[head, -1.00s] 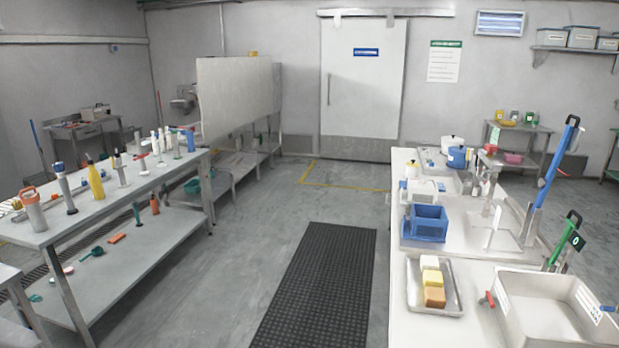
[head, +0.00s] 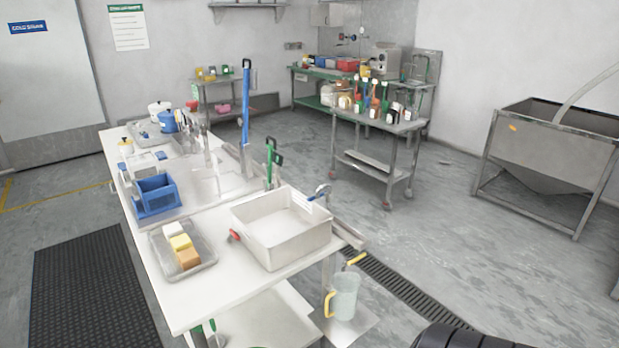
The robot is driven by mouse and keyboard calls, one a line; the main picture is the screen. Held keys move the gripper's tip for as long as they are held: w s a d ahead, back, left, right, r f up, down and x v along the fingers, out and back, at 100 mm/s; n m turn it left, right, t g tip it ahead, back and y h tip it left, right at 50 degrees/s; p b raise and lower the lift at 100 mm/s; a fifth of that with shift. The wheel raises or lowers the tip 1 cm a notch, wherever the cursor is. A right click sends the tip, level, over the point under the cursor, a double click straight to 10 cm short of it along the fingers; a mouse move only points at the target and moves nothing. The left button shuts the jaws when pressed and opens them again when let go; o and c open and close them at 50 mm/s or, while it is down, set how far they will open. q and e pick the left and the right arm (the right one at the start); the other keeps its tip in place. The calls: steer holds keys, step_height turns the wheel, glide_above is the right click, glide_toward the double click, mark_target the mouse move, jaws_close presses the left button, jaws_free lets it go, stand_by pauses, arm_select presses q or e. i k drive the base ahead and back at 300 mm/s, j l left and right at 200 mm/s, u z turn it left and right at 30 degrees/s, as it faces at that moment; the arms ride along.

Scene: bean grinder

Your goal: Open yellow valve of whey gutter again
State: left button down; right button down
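A yellow valve handle (head: 355,260) shows at the front right end of the white table, just under the end of a narrow grey gutter (head: 347,235). The gutter runs along the table's right edge, beside a white basin (head: 283,232). A clear jug with a yellow handle (head: 345,298) is below the valve. I cannot tell from here how far the valve is turned, or whether liquid flows. Neither of my grippers is in view.
The basin has a red handle (head: 234,235) and a blue handle (head: 319,193). A tray with blocks (head: 203,264) and a blue crate (head: 157,196) share the table. A floor drain (head: 410,300) runs to the right. Open floor lies towards the steel hopper (head: 550,150).

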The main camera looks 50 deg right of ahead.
mark_target(357, 259)
steer(key=l+z, duration=0.1)
steer(key=z, duration=1.5)
steer(key=i+l+z, duration=0.1)
steer(key=i+z, duration=0.3)
steer(key=i, duration=0.6)
